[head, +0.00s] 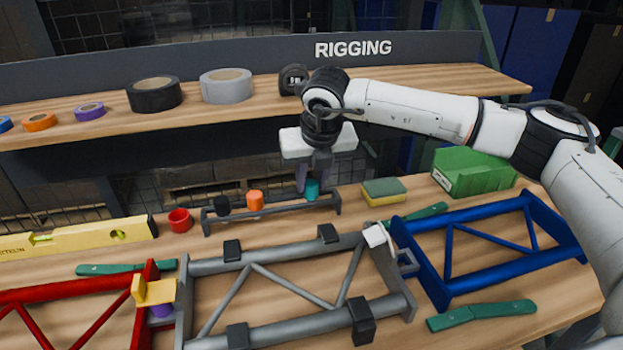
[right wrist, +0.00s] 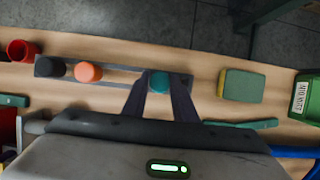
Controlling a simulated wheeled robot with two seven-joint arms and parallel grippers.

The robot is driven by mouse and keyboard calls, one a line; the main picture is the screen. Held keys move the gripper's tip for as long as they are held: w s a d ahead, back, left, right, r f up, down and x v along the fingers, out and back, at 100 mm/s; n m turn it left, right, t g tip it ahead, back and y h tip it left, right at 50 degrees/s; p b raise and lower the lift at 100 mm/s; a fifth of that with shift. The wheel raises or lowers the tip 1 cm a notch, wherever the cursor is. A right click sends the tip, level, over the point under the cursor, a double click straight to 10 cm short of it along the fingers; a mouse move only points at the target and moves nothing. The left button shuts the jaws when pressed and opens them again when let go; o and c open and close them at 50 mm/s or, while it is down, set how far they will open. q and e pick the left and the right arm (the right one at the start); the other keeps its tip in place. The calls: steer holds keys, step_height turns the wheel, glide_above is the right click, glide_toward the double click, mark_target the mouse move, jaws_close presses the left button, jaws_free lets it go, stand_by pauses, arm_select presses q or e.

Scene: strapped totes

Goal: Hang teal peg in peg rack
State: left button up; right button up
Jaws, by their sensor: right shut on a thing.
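The teal peg (head: 312,189) is at the right part of the grey peg rack (head: 272,210). It also shows in the right wrist view (right wrist: 159,82), seen from above between the fingers. My right gripper (head: 313,186) points down and is shut on the teal peg, at the rack. The fingers hide how far the peg sits in the rack. A black peg (head: 222,205) and an orange peg (head: 255,200) stand in the rack to the left; they show in the right wrist view too. My left gripper is not in view.
A red cup (head: 180,220) stands left of the rack, and a yellow-green sponge (head: 384,191) and green box (head: 472,172) lie to its right. Grey (head: 215,267), blue (head: 431,280) and red frames fill the front. A shelf (head: 215,105) with tape rolls runs behind.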

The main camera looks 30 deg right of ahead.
steer(key=o, duration=1.1)
steer(key=shift+o, duration=0.2)
steer(key=v, duration=1)
